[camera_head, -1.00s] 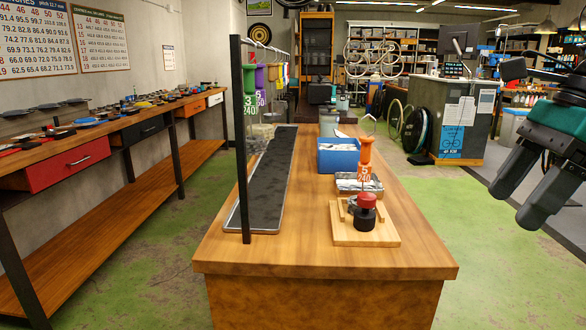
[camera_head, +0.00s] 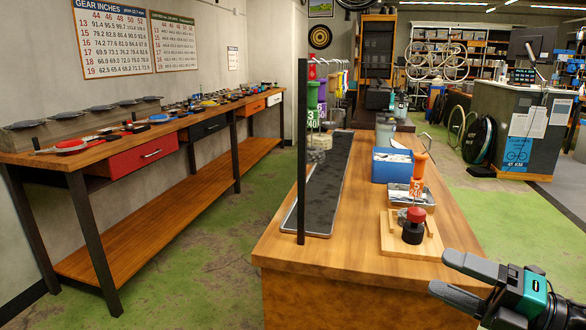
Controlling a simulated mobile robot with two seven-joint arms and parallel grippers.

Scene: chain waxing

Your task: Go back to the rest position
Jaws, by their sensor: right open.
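My right gripper (camera_head: 440,273), dark grey fingers on a green and black body, is at the lower right in the head view. Its two fingers point left, are parted, and hold nothing. It shows in front of the workbench's (camera_head: 330,253) right front corner. My left gripper is not in view. An orange tag piece marked 5/240 (camera_head: 417,188) with a hook on top stands behind a red-topped black knob (camera_head: 413,226) on a light wooden block (camera_head: 393,245).
A blue bin (camera_head: 379,167) and a metal tray (camera_head: 438,203) sit behind the block. A long dark tray (camera_head: 326,195) lies left, beside a black post (camera_head: 302,150) of a rack with coloured tags (camera_head: 312,97). A tool bench (camera_head: 110,190) lines the left wall. Green floor between is free.

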